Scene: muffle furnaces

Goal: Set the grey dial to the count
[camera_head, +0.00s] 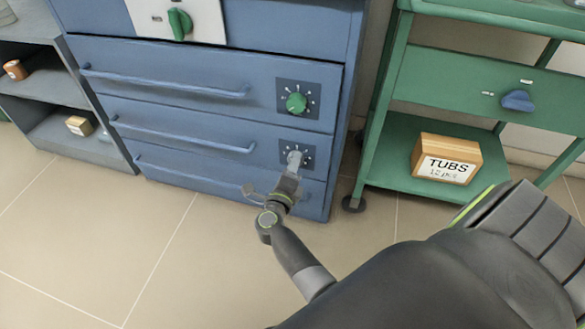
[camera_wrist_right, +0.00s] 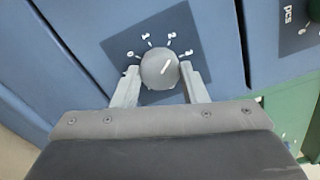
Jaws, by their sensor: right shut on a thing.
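The grey dial (camera_wrist_right: 157,66) sits on a dark square plate with small white marks on the lower blue drawer front. My right gripper (camera_wrist_right: 160,84) is shut on the dial, one finger on each side. In the head view my right gripper (camera_head: 292,168) reaches the dial plate (camera_head: 308,155) and partly covers the dial. A box (camera_head: 446,171) labelled "TUBS", with a smaller line that looks like "12 pcs", stands on the green cart. My left gripper is not in view.
A green dial (camera_head: 296,103) is on the drawer above, and a larger green knob (camera_head: 180,23) higher up. Bar handles (camera_head: 185,133) cross the blue drawers. The green cart (camera_head: 400,135) with a blue dial (camera_head: 517,100) stands right. Open floor (camera_head: 100,235) lies front left.

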